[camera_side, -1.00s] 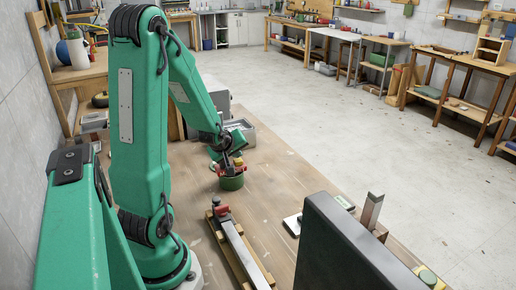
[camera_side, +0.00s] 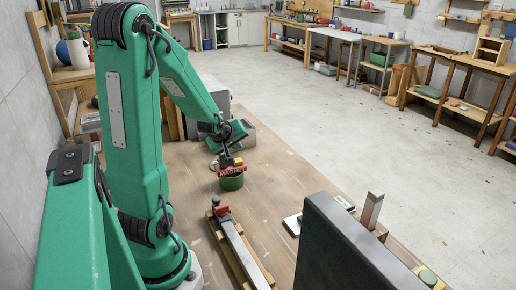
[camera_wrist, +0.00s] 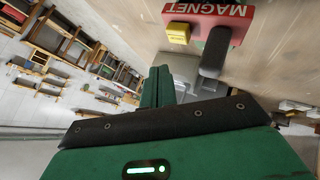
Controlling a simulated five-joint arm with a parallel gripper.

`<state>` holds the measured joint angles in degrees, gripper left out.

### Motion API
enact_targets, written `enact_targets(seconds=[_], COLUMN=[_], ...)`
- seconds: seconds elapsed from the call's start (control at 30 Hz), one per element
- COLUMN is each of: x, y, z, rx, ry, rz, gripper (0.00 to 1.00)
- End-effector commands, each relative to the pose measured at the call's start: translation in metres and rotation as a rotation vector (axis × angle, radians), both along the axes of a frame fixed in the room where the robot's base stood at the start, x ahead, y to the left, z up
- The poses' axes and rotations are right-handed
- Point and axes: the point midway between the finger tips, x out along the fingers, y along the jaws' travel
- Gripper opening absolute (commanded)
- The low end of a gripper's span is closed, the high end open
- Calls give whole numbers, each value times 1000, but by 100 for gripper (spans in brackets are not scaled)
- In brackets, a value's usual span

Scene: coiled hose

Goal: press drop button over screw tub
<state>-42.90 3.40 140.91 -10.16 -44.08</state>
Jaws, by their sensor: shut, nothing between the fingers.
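A red block labelled MAGNET (camera_side: 231,170) shows at the mouth of a round green tub (camera_side: 231,184) on the bench. I cannot tell whether the block touches the tub, and the tub's contents are hidden. In the wrist view the block (camera_wrist: 207,10) is at the top edge, with a yellow button (camera_wrist: 178,32) and a dark grey upright piece (camera_wrist: 214,52) beside it. My gripper (camera_side: 226,158) is shut and empty, just above the red block. The side view does not show clearly whether my fingers touch the block or the button.
A grey box (camera_side: 245,137) stands behind the tub. A metal bar on a wooden base (camera_side: 240,256) lies in front of it. A large dark panel (camera_side: 345,250) blocks part of the near right.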

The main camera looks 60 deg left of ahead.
Motion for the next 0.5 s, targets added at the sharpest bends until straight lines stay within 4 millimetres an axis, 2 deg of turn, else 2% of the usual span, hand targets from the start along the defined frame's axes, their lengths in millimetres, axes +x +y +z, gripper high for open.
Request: enact_targets(seconds=[0.3,0.5], x=[0,0], y=[0,0], z=[22,27], rx=[1,0], ry=[-1,0], rz=[0,0], gripper=[0,0])
